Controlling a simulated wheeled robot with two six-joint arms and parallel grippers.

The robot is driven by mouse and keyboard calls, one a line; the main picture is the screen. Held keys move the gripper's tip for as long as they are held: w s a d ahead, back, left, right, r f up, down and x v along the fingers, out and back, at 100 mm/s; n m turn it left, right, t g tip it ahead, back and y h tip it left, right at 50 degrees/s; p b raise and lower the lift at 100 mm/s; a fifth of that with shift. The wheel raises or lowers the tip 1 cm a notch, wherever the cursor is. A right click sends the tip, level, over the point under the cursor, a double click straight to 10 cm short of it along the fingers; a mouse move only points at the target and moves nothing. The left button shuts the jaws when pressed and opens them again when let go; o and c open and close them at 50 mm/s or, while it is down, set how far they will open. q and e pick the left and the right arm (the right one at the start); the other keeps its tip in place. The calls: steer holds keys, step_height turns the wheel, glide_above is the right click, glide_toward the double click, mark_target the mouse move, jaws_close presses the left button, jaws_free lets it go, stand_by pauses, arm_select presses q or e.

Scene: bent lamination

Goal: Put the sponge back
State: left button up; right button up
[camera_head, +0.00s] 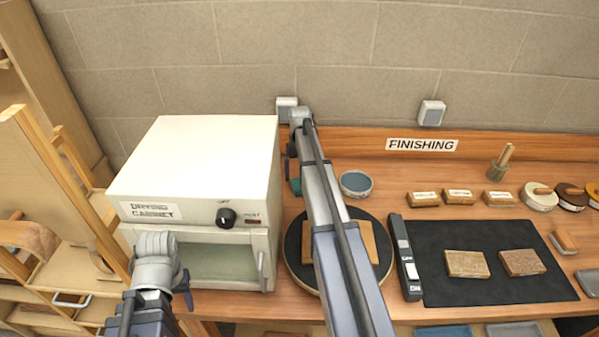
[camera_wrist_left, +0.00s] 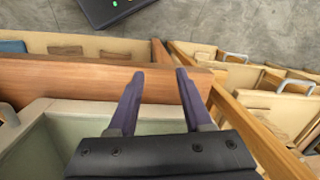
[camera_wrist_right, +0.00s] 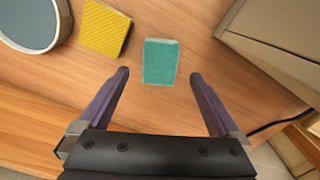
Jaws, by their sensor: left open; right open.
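A small teal sponge (camera_wrist_right: 160,62) lies flat on the wooden bench in the right wrist view. A teal patch (camera_head: 295,187), likely the same sponge, shows beside my right arm in the head view. My right gripper (camera_wrist_right: 160,75) is open and empty, its fingertips on either side of the sponge's near end, apart from it. In the head view my right gripper (camera_head: 292,148) is mostly hidden by its own arm. My left gripper (camera_head: 182,284) is open and empty in front of the drying cabinet; it also shows in the left wrist view (camera_wrist_left: 160,76).
The drying cabinet (camera_head: 190,165) stands left of the sponge. A yellow ribbed pad (camera_wrist_right: 105,30) and a round blue-grey bowl (camera_wrist_right: 30,22) lie beside it. The bowl (camera_head: 356,183) is near a round dark turntable (camera_head: 293,262). A black mat (camera_head: 500,285) holds two brown blocks.

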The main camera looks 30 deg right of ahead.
step_height(320, 180, up, 8)
steer(key=p, duration=0.6)
steer(key=shift+f, duration=0.25)
steer(key=shift+f, duration=0.1)
